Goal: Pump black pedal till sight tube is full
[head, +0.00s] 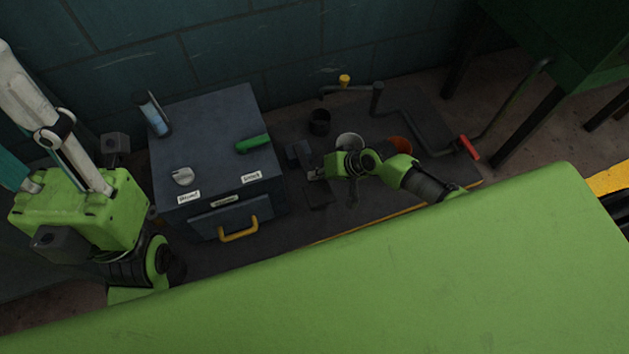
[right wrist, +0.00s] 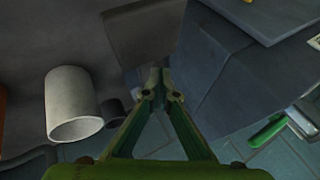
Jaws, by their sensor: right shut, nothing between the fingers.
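My right gripper (head: 315,174) is shut and empty, beside the right side of the dark box. In the right wrist view its fingertips (right wrist: 161,82) meet just below a dark flat block (right wrist: 143,38), likely the black pedal. In the head view a dark block (head: 298,152) stands just behind the gripper. I cannot tell whether the fingers touch it. The sight tube (head: 152,112) is a pale tilted cylinder at the box's back left; its fill level is too small to read. My left arm is at the left, its gripper not visible.
The box (head: 215,115) carries a green handle (head: 253,144), a grey knob (head: 182,176), labels and a yellow drawer handle (head: 239,230). A white cup (right wrist: 73,103) and dark cup (head: 319,122) stand near the gripper. A red-ended crank (head: 469,147) lies right. A green surface (head: 400,270) fills the front.

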